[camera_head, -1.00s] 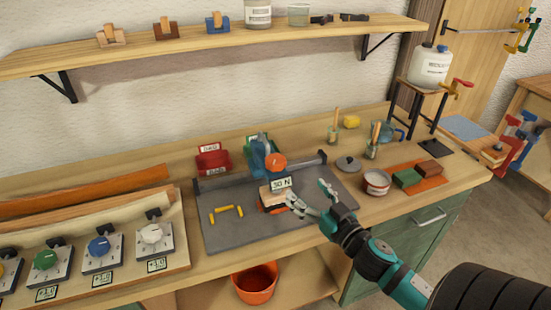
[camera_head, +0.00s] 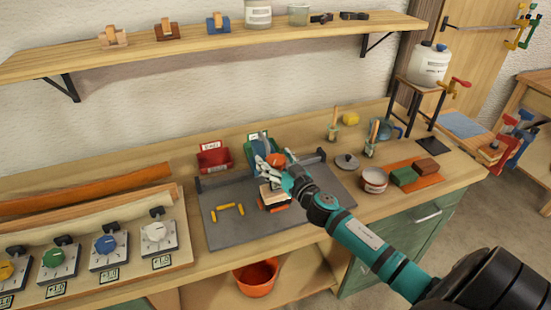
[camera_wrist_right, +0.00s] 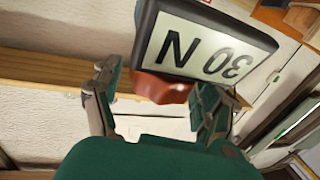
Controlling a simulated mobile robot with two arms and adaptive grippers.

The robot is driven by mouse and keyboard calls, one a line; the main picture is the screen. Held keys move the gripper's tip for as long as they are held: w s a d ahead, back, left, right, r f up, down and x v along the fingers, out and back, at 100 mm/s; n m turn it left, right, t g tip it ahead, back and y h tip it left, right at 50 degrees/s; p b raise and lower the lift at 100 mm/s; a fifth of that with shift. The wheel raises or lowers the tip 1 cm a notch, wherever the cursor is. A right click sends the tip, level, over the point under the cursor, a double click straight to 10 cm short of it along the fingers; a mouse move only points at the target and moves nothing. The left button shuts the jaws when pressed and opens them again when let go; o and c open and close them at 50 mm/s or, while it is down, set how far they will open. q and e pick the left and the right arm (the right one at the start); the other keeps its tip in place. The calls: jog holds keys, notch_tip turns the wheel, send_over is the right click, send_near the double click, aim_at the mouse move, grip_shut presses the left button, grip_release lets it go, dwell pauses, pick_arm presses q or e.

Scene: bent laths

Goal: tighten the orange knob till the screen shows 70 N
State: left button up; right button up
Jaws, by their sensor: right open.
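The orange knob (camera_head: 276,160) sits at the top of the clamp assembly on the grey board. It also shows in the wrist view (camera_wrist_right: 160,88), partly hidden behind the screen. My right gripper (camera_head: 274,168) is at the knob and open; in the wrist view its fingers (camera_wrist_right: 155,98) stand on either side of the knob, and I cannot tell whether they touch it. The screen (camera_wrist_right: 205,45) reads 30 N, upside down in the wrist view. In the head view the gripper covers the screen. My left gripper is not in view.
The grey board (camera_head: 225,232) carries small yellow pieces (camera_head: 229,209). A red bin (camera_head: 213,158) and a green bin (camera_head: 254,141) stand behind it. Dials (camera_head: 108,248) line the left.

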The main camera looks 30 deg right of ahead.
jog(key=c, duration=1.1)
jog(key=shift+c, duration=0.2)
jog(key=shift+h, duration=0.3)
jog(key=m+h+b, duration=0.1)
jog(key=m+h, duration=0.1)
jog(key=shift+f+h, duration=0.15)
jog(key=shift+h, duration=0.15)
jog(key=m+g+h+b, duration=0.1)
jog(key=m+h+b, duration=0.1)
jog(key=h+b, duration=0.1)
jog(key=m+g+h+b, duration=0.2)
jog(key=h+b, duration=0.1)
jog(key=b, duration=0.2)
jog(key=shift+f+m+h+b, duration=0.15)
jog(key=shift+m+h+b, duration=0.2)
jog(key=shift+m+h, duration=0.05)
jog(key=shift+r+m+g+h+b, duration=0.25)
jog(key=shift+m+g+h+b, duration=0.25)
jog(key=shift+b, duration=0.35)
